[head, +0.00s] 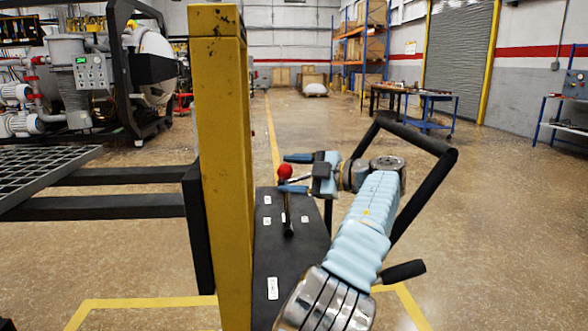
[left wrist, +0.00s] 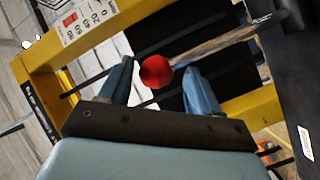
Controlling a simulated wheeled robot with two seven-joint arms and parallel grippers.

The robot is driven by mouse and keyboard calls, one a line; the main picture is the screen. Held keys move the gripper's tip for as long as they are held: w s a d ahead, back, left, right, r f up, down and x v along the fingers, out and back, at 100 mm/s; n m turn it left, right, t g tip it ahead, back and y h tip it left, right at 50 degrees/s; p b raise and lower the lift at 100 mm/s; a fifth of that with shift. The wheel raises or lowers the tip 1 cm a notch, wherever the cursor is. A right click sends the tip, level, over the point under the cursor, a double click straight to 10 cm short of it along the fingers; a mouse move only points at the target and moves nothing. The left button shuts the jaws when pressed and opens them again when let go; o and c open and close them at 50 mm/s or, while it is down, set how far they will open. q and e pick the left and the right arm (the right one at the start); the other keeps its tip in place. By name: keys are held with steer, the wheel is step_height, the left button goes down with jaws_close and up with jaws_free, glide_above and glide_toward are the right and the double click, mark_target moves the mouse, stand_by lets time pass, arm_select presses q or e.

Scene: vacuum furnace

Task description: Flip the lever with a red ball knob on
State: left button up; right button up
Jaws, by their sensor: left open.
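The lever's red ball knob (head: 285,172) tops a dark rod (head: 288,212) that rises from a black panel (head: 275,255) beside the yellow post. My left gripper (head: 296,173) is open at the knob, its blue fingers pointing left. In the left wrist view, the red ball (left wrist: 156,71) sits between the fingertips of the open gripper (left wrist: 160,77), closer to the left finger. A gap shows on the right finger's side; contact with the left finger is unclear. The lever's shaft runs from the ball to the upper right. My right gripper is not in view.
A yellow post (head: 226,170) stands just left of the lever. A black tubular handle (head: 425,180) loops around my left arm on the right. Dark fork bars (head: 120,206) and a metal grate (head: 45,165) lie to the left. Open floor lies beyond.

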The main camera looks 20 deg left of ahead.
arm_select(q)
steer(key=s+d+r+b, duration=0.3)
steer(key=s+d+r, duration=0.3)
steer(key=s+r, duration=0.6)
steer(key=shift+s+d+r, duration=0.15)
steer(key=shift+s+r, duration=0.15)
steer(key=shift+r, duration=0.15)
